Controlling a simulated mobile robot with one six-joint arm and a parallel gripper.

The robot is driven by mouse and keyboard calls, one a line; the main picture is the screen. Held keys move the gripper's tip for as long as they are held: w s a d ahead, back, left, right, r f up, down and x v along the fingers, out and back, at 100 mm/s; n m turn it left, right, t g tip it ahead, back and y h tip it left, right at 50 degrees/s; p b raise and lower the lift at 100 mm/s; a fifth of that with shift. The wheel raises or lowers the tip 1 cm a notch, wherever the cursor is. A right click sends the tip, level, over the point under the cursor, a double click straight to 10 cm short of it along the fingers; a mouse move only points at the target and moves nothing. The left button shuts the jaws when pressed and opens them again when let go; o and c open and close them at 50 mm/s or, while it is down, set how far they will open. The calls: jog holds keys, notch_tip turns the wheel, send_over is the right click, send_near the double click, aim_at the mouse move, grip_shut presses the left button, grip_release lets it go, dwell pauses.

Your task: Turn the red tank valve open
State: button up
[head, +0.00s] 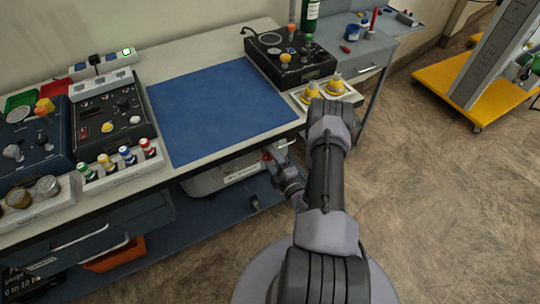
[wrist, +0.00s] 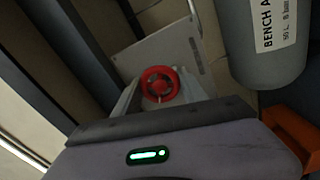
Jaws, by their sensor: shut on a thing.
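The red tank valve (wrist: 160,85) is a small round handwheel in the middle of the wrist view, in front of a pale plate (wrist: 165,50). My gripper (wrist: 162,92) is shut on the wheel, with its pale fingers at either side. In the head view my gripper (head: 274,160) reaches under the bench's front edge, and only a bit of red shows at its tip. The pale tank (head: 222,177) lies on the shelf under the bench. Its labelled grey body also shows in the wrist view (wrist: 265,55). The wheel's turn angle cannot be told.
The bench top with a blue mat (head: 220,110) is above my gripper. Control boxes (head: 110,115) and small bottles stand left, a black box (head: 288,62) at the back. An orange bin (head: 115,257) sits below left. Open floor (head: 440,200) lies right.

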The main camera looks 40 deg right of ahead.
jog(key=n+p, duration=0.1)
jog(key=n, duration=0.5)
jog(key=shift+r, duration=0.1)
jog(key=n+p, duration=0.1)
jog(key=n, duration=0.4)
jog(key=shift+n, duration=0.4)
jog(key=n+p, duration=0.2)
jog(key=n, duration=0.4)
jog(key=shift+n+p, duration=0.85)
jog(key=shift+n, duration=1.95)
jog(key=o, duration=1.4)
jog(key=shift+w, duration=0.1)
jog(key=shift+c, duration=0.2)
